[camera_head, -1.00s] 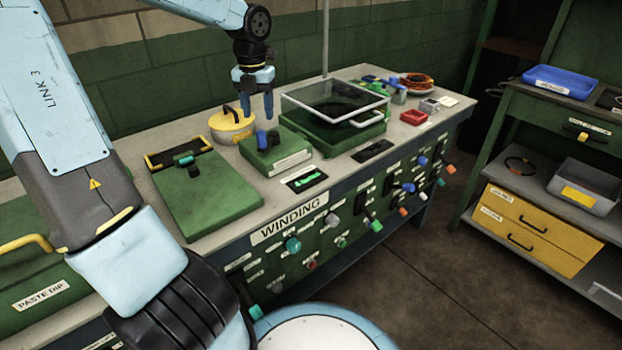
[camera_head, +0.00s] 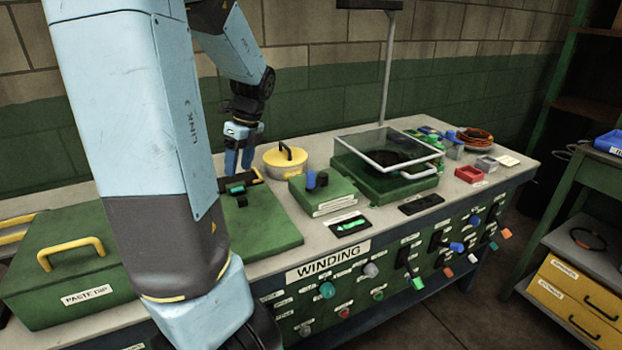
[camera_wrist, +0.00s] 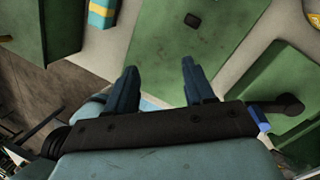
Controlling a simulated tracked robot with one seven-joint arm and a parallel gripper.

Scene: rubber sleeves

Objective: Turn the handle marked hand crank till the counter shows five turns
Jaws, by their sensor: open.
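My gripper (camera_head: 239,165) hangs with fingers pointing down, open and empty, over the back of the bench, left of the yellow lidded pot. In the wrist view its two blue fingers (camera_wrist: 158,75) stand apart with nothing between them. A green box (camera_head: 322,192) with a blue and a black upright piece on top stands right of the gripper. A dark arm with a blue piece (camera_wrist: 263,118) shows at the right in the wrist view, perhaps part of that box. I cannot read a hand crank label or a counter in any view.
The yellow pot (camera_head: 284,160) and a large green plate (camera_head: 255,222) are near the gripper. A green box with a raised clear lid (camera_head: 390,150) stands further right. Several knobs and levers line the bench front under the WINDING sign (camera_head: 328,262). A paste dip box (camera_head: 70,270) is at left.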

